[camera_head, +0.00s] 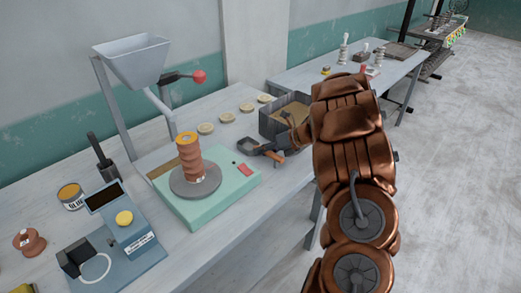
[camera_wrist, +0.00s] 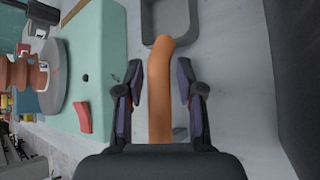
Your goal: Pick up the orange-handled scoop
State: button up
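The scoop lies on the bench, with its dark grey pan (camera_head: 248,146) to the left and its orange handle (camera_head: 273,156) to the right. In the wrist view the orange handle (camera_wrist: 160,95) runs lengthwise between my fingers, and part of the grey pan (camera_wrist: 147,18) shows at the top. My gripper (camera_wrist: 161,75) is open around the handle, with a visible gap on each side. In the head view my gripper (camera_head: 286,146) is partly hidden by my arm.
A dark open box (camera_head: 268,125) stands just behind the scoop. A mint-green base (camera_head: 232,190) with a turntable (camera_head: 209,186) and a brown ribbed stack (camera_head: 190,160) is to the left. Several pale discs (camera_head: 227,117) lie farther back. The bench's front edge is close.

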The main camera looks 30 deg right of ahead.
grip_shut()
dwell(0.3)
jog(key=shift+r, duration=0.15)
